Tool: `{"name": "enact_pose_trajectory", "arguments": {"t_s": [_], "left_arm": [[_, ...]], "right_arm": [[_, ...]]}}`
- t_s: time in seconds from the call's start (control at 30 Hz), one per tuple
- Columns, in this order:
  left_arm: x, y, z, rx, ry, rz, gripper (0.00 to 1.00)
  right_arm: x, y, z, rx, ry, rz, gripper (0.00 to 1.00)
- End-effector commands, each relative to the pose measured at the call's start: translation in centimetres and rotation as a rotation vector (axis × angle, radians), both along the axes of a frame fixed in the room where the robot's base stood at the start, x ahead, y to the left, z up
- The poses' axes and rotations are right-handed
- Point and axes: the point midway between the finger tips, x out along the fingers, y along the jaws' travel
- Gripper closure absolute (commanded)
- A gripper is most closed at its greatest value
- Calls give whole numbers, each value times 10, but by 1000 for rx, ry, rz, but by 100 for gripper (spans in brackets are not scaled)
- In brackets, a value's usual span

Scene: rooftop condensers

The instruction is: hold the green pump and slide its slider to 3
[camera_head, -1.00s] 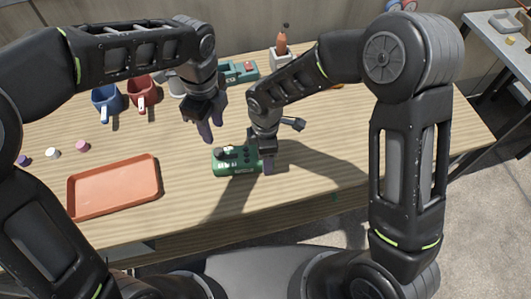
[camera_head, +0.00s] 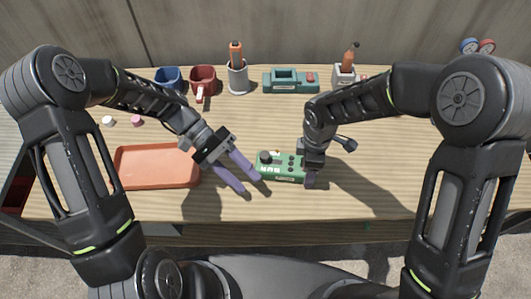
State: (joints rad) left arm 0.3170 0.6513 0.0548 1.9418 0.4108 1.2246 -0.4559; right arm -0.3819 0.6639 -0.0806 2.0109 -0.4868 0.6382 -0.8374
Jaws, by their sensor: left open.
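The green pump (camera_head: 268,171) lies on the wooden table in the middle of the view, with dark knobs and pale markings on its top. A small pale knob (camera_head: 275,154) shows near its back edge.
An orange tray (camera_head: 157,167) lies left of the pump. Along the back stand a blue mug (camera_head: 168,79), a red mug (camera_head: 203,78), a grey holder (camera_head: 238,78), a teal device (camera_head: 284,80) and a pale block with a tool (camera_head: 344,75). The table at right front is clear.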

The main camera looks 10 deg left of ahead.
Motion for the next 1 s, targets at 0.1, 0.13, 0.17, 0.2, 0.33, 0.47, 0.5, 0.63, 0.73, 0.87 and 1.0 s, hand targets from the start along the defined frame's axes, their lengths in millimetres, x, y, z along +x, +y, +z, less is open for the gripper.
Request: {"name": "enact_pose_trajectory", "arguments": {"t_s": [0.1, 0.13, 0.17, 0.2, 0.33, 0.47, 0.5, 0.63, 0.73, 0.87, 1.0], "left_arm": [[9, 14, -6, -77, 387, 387, 52], [13, 18, -7, -102, 479, 471, 52], [17, 23, -7, -126, 567, 548, 52], [23, 30, -8, -162, 676, 639, 52], [39, 52, -12, -268, 954, 848, 52], [48, 67, -14, -335, 1100, 946, 52], [49, 69, -15, -344, 1121, 958, 52], [50, 72, -15, -354, 1141, 972, 52], [50, 72, -15, -352, 1139, 970, 52], [50, 71, -15, -351, 1137, 969, 52], [51, 66, -15, -351, 1137, 966, 52]], "right_arm": [[0, 0, 0, 1, -1, -1, 100], [0, 0, 0, 1, -1, -1, 100], [0, 0, 0, 1, -1, -1, 100], [0, 0, 0, 1, -1, -1, 100], [0, 0, 0, 1, -1, 0, 100], [0, 0, 0, 1, -1, 0, 100], [0, 0, 0, 1, -1, 0, 100], [0, 0, 0, 1, -1, 0, 100], [0, 0, 0, 1, -1, 0, 100], [0, 0, 0, 1, -1, 0, 100], [0, 0, 0, 1, -1, 0, 100]]}}
